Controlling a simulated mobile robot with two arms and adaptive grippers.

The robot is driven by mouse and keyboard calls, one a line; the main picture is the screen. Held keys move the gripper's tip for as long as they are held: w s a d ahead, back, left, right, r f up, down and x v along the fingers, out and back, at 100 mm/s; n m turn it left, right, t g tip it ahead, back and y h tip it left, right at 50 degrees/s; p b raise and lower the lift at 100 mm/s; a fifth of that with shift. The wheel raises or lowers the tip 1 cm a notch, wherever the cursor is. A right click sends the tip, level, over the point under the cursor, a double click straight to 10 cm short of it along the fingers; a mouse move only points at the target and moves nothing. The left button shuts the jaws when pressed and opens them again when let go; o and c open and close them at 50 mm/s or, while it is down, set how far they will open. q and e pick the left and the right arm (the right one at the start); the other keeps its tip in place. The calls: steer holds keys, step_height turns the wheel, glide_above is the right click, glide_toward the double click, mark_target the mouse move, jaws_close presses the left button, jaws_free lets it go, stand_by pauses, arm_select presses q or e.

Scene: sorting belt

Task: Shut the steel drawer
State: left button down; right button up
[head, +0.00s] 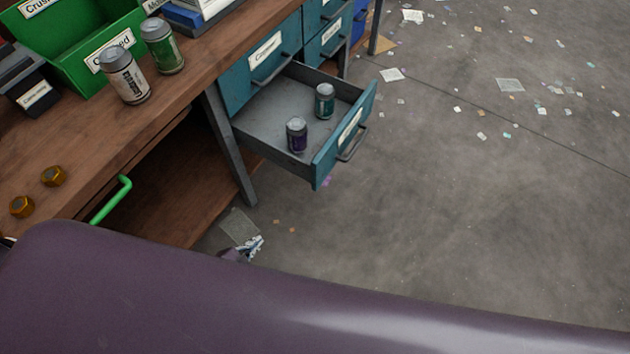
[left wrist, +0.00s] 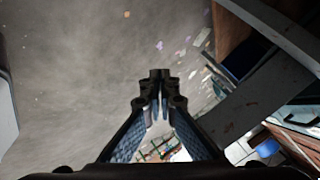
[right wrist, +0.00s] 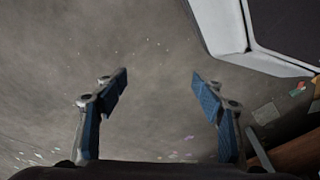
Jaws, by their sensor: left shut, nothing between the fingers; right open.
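The open drawer (head: 325,155) has a teal front with a white label and a bar handle; its grey tray is pulled out from the bench cabinet. The label is too small to read. A purple can (head: 297,134) and a teal can (head: 324,101) stand upright inside. My left gripper (head: 254,246) shows only in part beyond the purple surface, below and left of the drawer and apart from it. In the left wrist view its fingers (left wrist: 160,82) are together with nothing between them. My right gripper (right wrist: 160,85) is open and empty above bare floor; the head view does not show it.
The bench top (head: 60,150) carries a green bin (head: 80,75), two cans and two brass nuts. A green handle (head: 112,200) juts from the bench front. A bench leg (head: 232,150) stands beside the drawer. Scraps litter the floor; the floor right of the drawer is open.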

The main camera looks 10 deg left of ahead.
arm_select(q)
steer(key=w+d+r+m+t+h+b, duration=0.35)
steer(key=w+d+r+m+b, duration=0.2)
steer(key=w+r, duration=0.2)
steer(key=m+h+b, duration=0.4)
steer(key=m+h, duration=0.2)
steer(key=m, duration=0.3)
glide_toward(314, 174)
steer(key=s+d+r, duration=0.4)
steer(key=d, duration=0.1)
steer(key=b+x, duration=0.1)
steer(key=x, duration=0.9)
steer(key=shift+n+t, duration=0.25)
steer(key=shift+t, duration=0.2)
steer(key=shift+w+a+r, duration=0.1)
steer(key=shift+w+a, duration=0.15)
steer(key=shift+a, duration=0.5)
steer(key=shift+w+a+r, duration=0.1)
steer(key=shift+w+a, duration=0.15)
steer(key=shift+a, duration=0.45)
steer(key=shift+w+a, duration=0.25)
steer(key=shift+a, duration=0.5)
arm_select(e)
steer(key=w+r, duration=0.2)
steer(key=r, duration=0.6)
steer(key=w+r+t, duration=0.1)
steer(key=r, duration=0.8)
steer(key=shift+w+r, duration=0.15)
steer(key=shift+w, duration=0.2)
steer(key=shift+a, duration=0.1)
